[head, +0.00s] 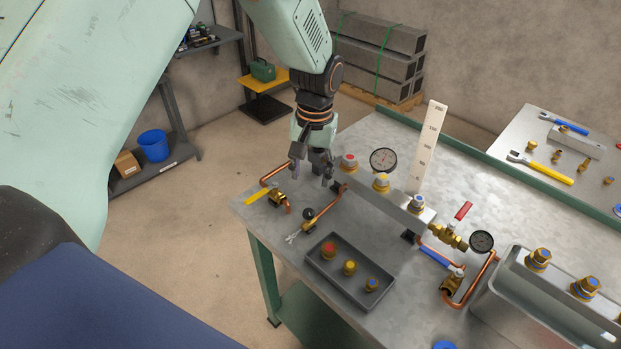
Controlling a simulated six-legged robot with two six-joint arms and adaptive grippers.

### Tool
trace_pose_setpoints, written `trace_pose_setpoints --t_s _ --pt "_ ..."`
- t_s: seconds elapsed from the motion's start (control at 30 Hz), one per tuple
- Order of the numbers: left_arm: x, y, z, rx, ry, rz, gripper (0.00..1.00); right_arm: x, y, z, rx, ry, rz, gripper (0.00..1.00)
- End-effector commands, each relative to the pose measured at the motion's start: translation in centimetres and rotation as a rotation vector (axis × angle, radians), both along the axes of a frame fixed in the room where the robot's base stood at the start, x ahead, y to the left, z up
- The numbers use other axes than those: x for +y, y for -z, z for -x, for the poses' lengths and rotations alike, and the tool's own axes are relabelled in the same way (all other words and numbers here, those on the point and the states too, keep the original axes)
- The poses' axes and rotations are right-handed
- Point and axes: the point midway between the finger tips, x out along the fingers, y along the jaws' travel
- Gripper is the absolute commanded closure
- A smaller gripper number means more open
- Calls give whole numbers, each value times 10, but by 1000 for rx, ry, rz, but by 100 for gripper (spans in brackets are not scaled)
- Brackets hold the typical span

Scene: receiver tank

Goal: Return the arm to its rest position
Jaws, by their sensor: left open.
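My left gripper (312,172) hangs at the end of my pale green arm near the top middle of the head view. It points down over the far left part of the metal workbench (262,212), with its fingers apart and nothing visible between them. It is left of the red-topped fitting (349,162) on the manifold bar. Whether the fingers touch anything below cannot be told. My right gripper does not show.
A dark tray (335,280) holds red, yellow and blue capped fittings. Gauges (383,160), copper pipes, a yellow-handled valve (277,198) and a white scale (428,146) stand nearby. A second table (528,122) with tools is at right.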

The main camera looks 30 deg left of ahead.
Motion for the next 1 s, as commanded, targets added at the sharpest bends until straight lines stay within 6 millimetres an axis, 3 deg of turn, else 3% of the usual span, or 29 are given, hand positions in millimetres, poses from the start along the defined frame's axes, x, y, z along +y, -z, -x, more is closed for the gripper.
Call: trace_pose_setpoints --t_s 0.43,0.57,0.67,0.77,0.9,1.0 --pt "0 0 0 1 0 0 50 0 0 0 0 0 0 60" --pt "-1 17 11 8 6 5 50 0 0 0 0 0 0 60" --pt "-4 53 35 15 19 19 50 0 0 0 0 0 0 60" --pt "-8 95 72 16 36 35 50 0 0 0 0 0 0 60" --pt "-12 142 131 16 58 52 50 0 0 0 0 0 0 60" --pt "-14 166 176 14 69 60 50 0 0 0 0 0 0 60"
